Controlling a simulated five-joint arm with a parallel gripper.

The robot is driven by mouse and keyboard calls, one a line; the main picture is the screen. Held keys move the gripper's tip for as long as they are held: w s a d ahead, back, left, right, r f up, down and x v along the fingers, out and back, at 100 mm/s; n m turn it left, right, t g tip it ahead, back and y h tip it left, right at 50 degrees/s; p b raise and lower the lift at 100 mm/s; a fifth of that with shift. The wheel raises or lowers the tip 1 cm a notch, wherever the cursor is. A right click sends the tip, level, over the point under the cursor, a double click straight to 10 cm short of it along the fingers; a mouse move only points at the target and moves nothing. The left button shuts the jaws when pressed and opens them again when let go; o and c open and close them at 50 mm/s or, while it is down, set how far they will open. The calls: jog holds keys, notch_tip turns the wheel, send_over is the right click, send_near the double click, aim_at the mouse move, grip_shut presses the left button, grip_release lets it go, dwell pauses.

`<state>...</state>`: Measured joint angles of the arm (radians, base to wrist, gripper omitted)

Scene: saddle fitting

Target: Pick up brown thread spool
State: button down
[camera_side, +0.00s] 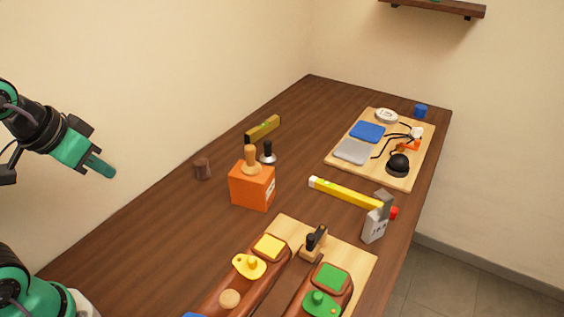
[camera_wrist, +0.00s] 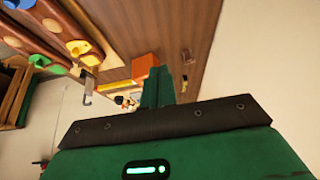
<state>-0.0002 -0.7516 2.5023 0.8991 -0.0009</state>
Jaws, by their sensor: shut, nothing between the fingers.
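The brown thread spool (camera_side: 202,168) appears as a small dark brown cylinder standing upright on the wooden table, left of the orange box. In the wrist view a small brown shape that looks like it (camera_wrist: 187,57) is just beyond my fingertips, to the right of the orange box. My gripper (camera_side: 107,171) is at the left of the side view, in the air and well apart from the spool. Its green fingers are shut with nothing between them; they also show in the wrist view (camera_wrist: 165,80).
An orange box (camera_side: 251,187) with a wooden-handled tool on top stands close right of the spool. A yellow bar (camera_side: 346,193), a board with brown holders (camera_side: 363,268) and a board of small items (camera_side: 338,158) lie farther right.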

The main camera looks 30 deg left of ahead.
dwell(0.4)
jog(key=c, duration=0.9)
grip_release()
jog(key=shift+w, duration=0.1)
